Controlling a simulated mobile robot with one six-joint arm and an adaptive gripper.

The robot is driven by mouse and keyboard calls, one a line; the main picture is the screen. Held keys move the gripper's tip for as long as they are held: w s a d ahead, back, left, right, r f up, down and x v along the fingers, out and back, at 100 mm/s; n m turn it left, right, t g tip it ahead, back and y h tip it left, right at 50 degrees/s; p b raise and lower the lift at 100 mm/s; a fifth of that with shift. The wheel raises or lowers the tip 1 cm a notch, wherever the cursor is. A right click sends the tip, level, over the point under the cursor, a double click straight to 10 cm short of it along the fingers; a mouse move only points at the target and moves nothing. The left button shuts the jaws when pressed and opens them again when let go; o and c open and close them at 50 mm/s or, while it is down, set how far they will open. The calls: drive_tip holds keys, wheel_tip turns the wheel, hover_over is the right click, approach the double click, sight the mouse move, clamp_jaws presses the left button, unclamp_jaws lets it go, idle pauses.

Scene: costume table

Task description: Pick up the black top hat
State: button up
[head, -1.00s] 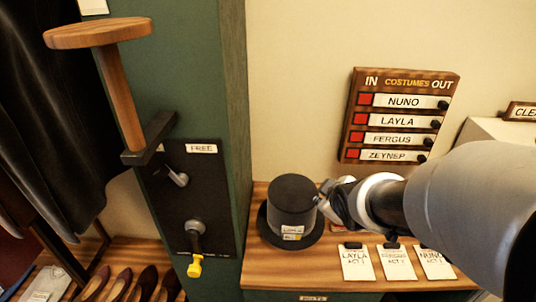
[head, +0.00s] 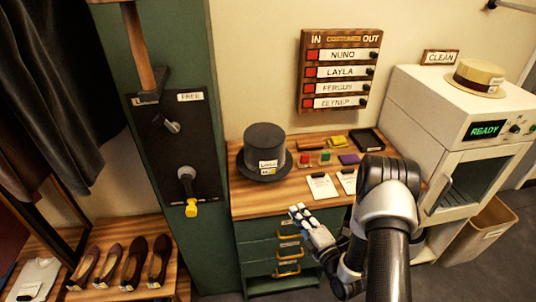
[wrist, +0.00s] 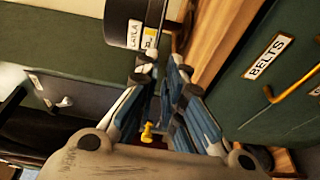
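The black top hat (head: 265,148) stands brim down at the left end of the wooden tabletop in the head view. Its front carries a white and yellow label reading LAYLA. In the wrist view, part of the hat (wrist: 119,22) shows at the top, beyond the fingertips. My gripper (head: 296,212) is in front of the drawers, below and to the right of the hat, apart from it. In the wrist view, my gripper (wrist: 160,72) has its blue-padded fingers spread with nothing held between them.
A green drawer unit (head: 250,230) with yellow handles is under the tabletop (head: 240,205). Name cards (head: 322,186) and small coloured items lie right of the hat. A green post (head: 215,120) stands close at its left. A white cabinet (head: 410,95) bearing a straw hat (head: 480,77) is at right.

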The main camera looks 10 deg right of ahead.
drive_tip(key=b, duration=0.2)
approach(274, 179)
drive_tip(key=x, duration=0.5)
drive_tip(key=shift+w+d+f, duration=0.1)
drive_tip(key=shift+d+f, duration=0.1)
drive_tip(key=shift+f, duration=0.05)
drive_tip(key=b+x, duration=0.1)
drive_tip(key=x, duration=0.3)
drive_tip(key=shift+w+a, duration=0.1)
drive_tip(key=shift+a, duration=0.15)
drive_tip(key=shift+w+a+r+b, duration=0.1)
drive_tip(key=shift+w+b, duration=0.2)
drive_tip(key=shift+w, duration=0.1)
clamp_jaws()
